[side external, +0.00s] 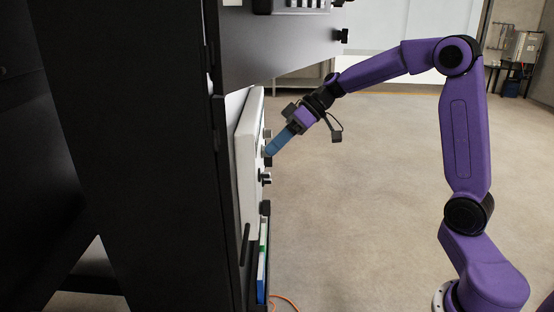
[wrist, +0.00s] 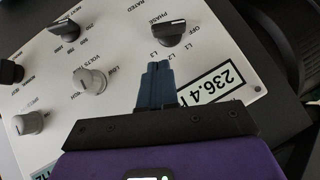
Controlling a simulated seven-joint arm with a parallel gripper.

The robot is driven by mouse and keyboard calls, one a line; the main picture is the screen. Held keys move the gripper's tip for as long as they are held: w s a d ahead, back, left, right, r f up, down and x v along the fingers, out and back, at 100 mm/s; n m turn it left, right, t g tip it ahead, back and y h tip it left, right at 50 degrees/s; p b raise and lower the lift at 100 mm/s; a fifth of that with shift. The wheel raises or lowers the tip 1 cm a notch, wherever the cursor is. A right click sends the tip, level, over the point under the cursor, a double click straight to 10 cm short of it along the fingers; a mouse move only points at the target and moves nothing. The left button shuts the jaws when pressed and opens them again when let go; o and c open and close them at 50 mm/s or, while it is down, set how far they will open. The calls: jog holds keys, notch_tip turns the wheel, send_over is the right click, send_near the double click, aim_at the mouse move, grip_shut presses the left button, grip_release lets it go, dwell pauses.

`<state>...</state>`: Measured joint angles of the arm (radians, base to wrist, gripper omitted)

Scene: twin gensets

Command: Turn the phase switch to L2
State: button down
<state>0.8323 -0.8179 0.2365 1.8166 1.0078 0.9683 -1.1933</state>
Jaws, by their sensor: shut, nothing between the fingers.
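The phase switch (wrist: 171,33) is a black bar-shaped knob on a white panel (wrist: 118,50), at the top centre of the wrist view. Small labels PHASE, OFF and L markings sit around it. I cannot tell which mark its pointer faces. My gripper (wrist: 157,66) has blue fingers, shut and empty, with the tips just below the switch in the wrist view and apart from it in the picture. In the side view my gripper (side external: 270,151) reaches down-left to the panel (side external: 247,165) face, close to its knobs. Contact cannot be told.
Other knobs share the panel: a grey volts knob (wrist: 89,80), a black knob (wrist: 64,31) and a lower grey knob (wrist: 31,123). A dark cabinet part (side external: 275,45) overhangs above. Open floor (side external: 380,200) lies right.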

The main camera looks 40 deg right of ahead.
jog(key=shift+s+a+f, duration=0.2)
jog(key=shift+s+f, duration=0.1)
jog(key=shift+f, duration=0.5)
jog(key=shift+s+a+f, duration=0.15)
jog(key=shift+s+f, duration=0.1)
jog(key=shift+f, duration=0.5)
jog(key=shift+w+d+f+m+g+y, duration=0.15)
jog(key=shift+f+m+g+y, duration=0.1)
jog(key=shift+m+g+y, duration=0.15)
jog(key=shift+w+d+f+m+g+y, duration=0.1)
jog(key=shift+f+m+g+y, duration=0.15)
jog(key=shift+y, duration=0.25)
notch_tip(320, 180, down, 4)
jog(key=m+g+y, duration=0.1)
jog(key=m+y, duration=0.1)
jog(key=y, duration=0.1)
jog(key=m+g+y, duration=0.1)
jog(key=m+y, duration=0.2)
jog(key=shift+s+a+r+g, duration=0.1)
jog(key=shift+a+r+g, duration=0.1)
jog(key=shift+g, duration=0.15)
jog(key=shift+a, duration=0.1)
dwell(1.3)
